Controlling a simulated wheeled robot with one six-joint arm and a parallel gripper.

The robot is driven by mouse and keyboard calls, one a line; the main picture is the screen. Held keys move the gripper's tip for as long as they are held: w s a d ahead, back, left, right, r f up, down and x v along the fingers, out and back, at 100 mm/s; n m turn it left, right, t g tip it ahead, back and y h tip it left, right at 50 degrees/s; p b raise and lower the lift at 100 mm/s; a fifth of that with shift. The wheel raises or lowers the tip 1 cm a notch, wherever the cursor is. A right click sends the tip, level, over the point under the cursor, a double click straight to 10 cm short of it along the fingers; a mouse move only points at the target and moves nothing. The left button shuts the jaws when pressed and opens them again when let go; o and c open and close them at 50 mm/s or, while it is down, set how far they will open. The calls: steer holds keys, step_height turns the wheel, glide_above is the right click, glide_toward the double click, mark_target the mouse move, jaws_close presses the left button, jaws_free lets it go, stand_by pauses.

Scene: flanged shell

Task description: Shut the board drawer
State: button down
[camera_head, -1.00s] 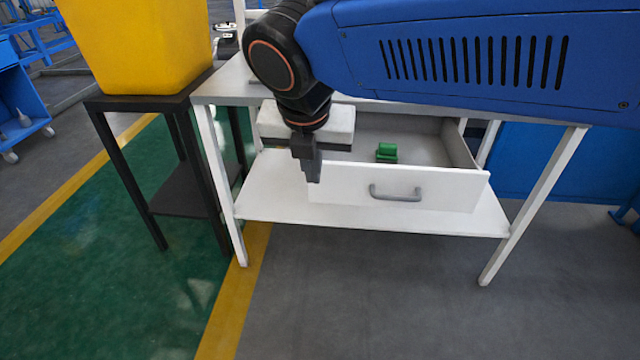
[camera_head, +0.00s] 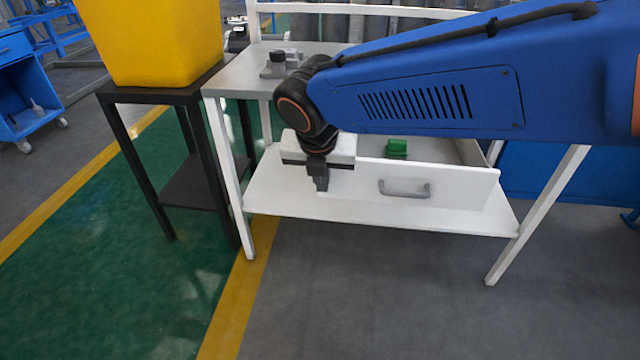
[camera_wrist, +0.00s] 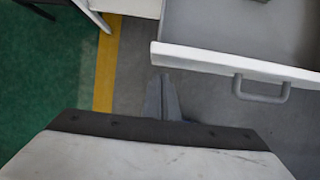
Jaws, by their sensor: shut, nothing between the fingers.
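The board drawer (camera_head: 450,186) is a white drawer pulled out from under the workbench, with a grey bar handle (camera_head: 404,189) on its front. A green part (camera_head: 397,148) lies inside it. In the wrist view the drawer front (camera_wrist: 230,64) and its handle (camera_wrist: 261,92) show at the upper right. My gripper (camera_head: 321,184) is shut and empty, pointing down near the left end of the drawer front. In the wrist view my fingers (camera_wrist: 163,100) are in front of the drawer front, left of the handle. I cannot tell whether they touch it.
The white workbench has a lower shelf (camera_head: 290,200) and a grey fixture (camera_head: 284,62) on top. A black stand (camera_head: 150,94) with a yellow bin (camera_head: 150,40) is close on the left. The floor in front (camera_head: 380,290) is clear.

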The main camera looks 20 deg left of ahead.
steer(key=shift+w+a, duration=0.15)
steer(key=shift+w, duration=0.45)
steer(key=shift+w, duration=0.15)
steer(key=w+a, duration=0.2)
steer(key=w, duration=0.5)
steer(key=w+a, duration=0.1)
steer(key=w, duration=0.7)
steer(key=w+a, duration=0.2)
steer(key=w, duration=0.6)
steer(key=shift+a, duration=0.3)
steer(key=shift+w+r, duration=0.15)
steer(key=shift+w, duration=0.2)
steer(key=shift+w+r, duration=0.1)
steer(key=shift+w, duration=0.05)
